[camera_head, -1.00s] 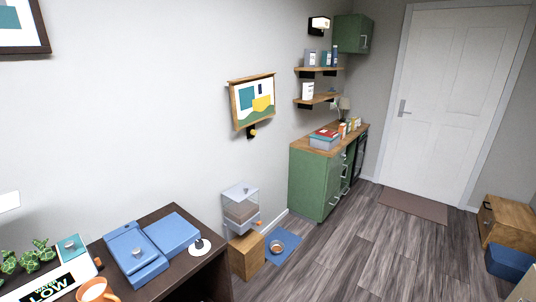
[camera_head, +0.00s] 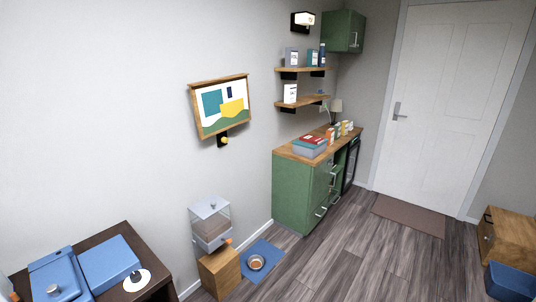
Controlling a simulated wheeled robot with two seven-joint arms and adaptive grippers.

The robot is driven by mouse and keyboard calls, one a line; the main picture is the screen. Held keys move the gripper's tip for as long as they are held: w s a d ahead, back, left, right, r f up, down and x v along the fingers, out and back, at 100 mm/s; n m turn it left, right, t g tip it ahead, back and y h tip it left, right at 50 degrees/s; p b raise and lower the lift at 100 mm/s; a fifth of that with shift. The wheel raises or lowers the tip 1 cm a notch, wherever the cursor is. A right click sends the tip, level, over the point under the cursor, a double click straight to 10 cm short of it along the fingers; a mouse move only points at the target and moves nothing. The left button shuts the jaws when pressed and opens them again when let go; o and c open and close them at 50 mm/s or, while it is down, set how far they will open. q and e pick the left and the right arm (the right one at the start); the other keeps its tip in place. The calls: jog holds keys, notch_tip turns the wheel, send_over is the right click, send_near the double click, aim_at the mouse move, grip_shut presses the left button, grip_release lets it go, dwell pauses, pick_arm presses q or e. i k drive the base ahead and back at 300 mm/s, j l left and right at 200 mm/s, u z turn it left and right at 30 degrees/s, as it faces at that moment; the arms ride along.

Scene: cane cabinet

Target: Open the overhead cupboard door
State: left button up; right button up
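The green overhead cupboard (camera_head: 343,32) hangs high on the wall in the far corner, left of the white door. Its door appears shut, with a small pale handle (camera_head: 355,40) on its front. Neither of my grippers shows in the head view.
A green base cabinet (camera_head: 300,190) with a wooden top stands below the cupboard, with boxes on top. Two wooden shelves (camera_head: 302,102) hang beside the cupboard. A dark table (camera_head: 105,240), a feeder on a wooden block (camera_head: 220,272) and a bowl (camera_head: 257,263) lie nearer. Grey floor is clear towards the door mat (camera_head: 408,214).

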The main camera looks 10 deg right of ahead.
aim_at(357, 22)
jog(key=i+l, duration=0.2)
jog(key=l, duration=0.2)
jog(key=i+l, duration=0.25)
jog(key=l, duration=0.15)
jog(key=i+l, duration=0.2)
jog(key=l, duration=0.2)
jog(key=i+l, duration=0.2)
jog(key=l, duration=0.2)
jog(key=i+l, duration=0.2)
jog(key=l, duration=0.2)
jog(key=i+l, duration=0.25)
jog(key=l, duration=0.15)
jog(key=i+l, duration=0.2)
jog(key=l, duration=0.2)
jog(key=i+l, duration=0.15)
jog(key=l, duration=0.2)
jog(key=i+l, duration=0.15)
jog(key=l, duration=0.2)
jog(key=i+l, duration=0.15)
jog(key=l, duration=0.2)
jog(key=i+l, duration=0.15)
jog(key=l, duration=0.15)
jog(key=i+l, duration=0.15)
jog(key=l, duration=0.2)
